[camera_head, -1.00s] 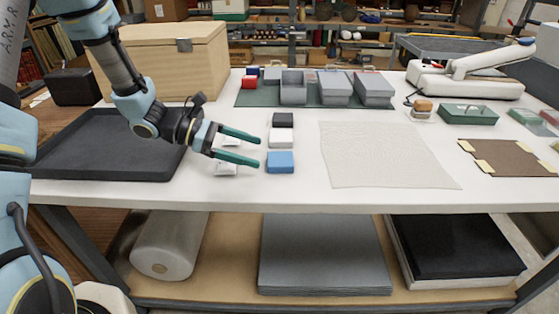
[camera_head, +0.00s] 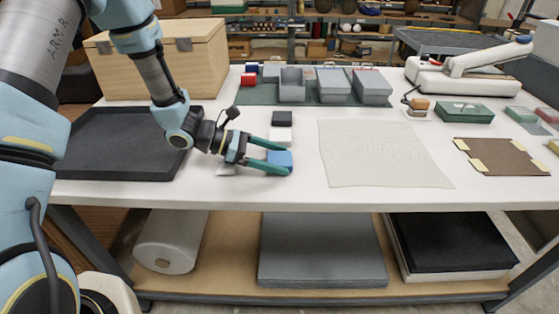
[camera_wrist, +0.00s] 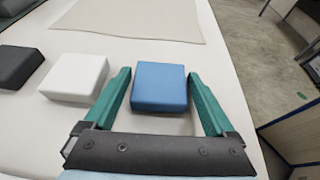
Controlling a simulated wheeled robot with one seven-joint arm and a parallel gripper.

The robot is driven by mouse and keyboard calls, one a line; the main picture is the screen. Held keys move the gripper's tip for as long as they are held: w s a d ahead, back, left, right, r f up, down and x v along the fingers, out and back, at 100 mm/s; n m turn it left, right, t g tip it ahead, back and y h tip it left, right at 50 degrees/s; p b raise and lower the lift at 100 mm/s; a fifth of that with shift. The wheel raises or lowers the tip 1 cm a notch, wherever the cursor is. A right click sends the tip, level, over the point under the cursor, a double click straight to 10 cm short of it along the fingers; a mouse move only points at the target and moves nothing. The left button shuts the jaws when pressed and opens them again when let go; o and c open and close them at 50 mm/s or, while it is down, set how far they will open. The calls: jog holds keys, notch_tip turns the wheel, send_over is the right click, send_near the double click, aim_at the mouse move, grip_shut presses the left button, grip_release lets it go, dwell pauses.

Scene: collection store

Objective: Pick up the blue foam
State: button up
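The blue foam (camera_head: 280,159) is a small block on the white table, nearest the front edge in a row of blocks. It also shows in the wrist view (camera_wrist: 160,86), between the two green fingers. My gripper (camera_head: 290,160) is open, with one finger on each side of the blue foam. In the wrist view my gripper (camera_wrist: 160,88) shows a gap between each finger and the foam. The fingers reach along much of the block.
A white block (camera_head: 280,135) and a dark block (camera_head: 282,118) lie just behind the blue foam. A black tray (camera_head: 110,165) is at the left, and a cream cloth (camera_head: 383,152) lies at the right. Small grey boxes (camera_head: 333,87) stand on a green mat at the back.

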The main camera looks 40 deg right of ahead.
jog(key=c, duration=1)
